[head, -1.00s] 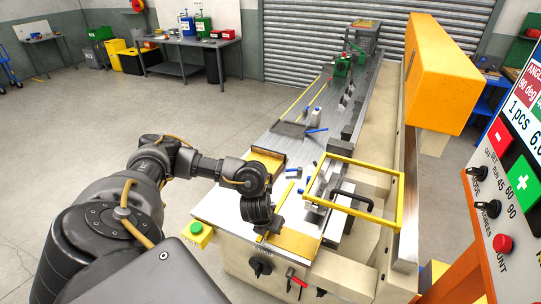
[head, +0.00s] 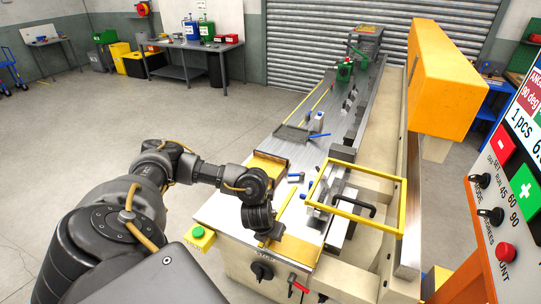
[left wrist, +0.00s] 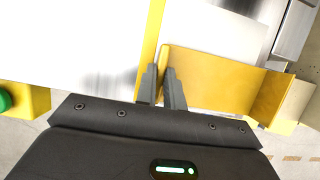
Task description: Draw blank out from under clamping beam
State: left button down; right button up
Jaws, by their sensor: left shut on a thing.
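The blank is a golden sheet (head: 292,252) at the near end of the machine bed, and it also shows in the left wrist view (left wrist: 215,82). There its far right end has a raised, bent-looking flange. My left gripper (left wrist: 162,88) is shut on the blank's left edge; its two fingers sit either side of it. In the head view the gripper (head: 264,238) is partly hidden by my wrist. The clamping beam (head: 322,190) lies to the right, behind a yellow frame guard (head: 358,212). The blank appears clear of the beam, though the guard blurs this. My right gripper is out of view.
A yellow strip (left wrist: 151,40) lies on the bed beside the fingers. Another golden piece (head: 268,166), a small blue-handled tool (head: 296,177) and a grey tray (head: 290,136) lie farther along the bed. A green button box (head: 199,236) is at the near left corner.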

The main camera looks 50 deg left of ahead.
pick_arm(q)
jog(key=c, duration=1.4)
grip_release()
jog(key=shift+c, duration=0.2)
jog(key=p+v, duration=0.4)
jog(key=v, duration=0.6)
jog(key=shift+s+r+p, duration=0.15)
jog(key=shift+r+p, duration=0.2)
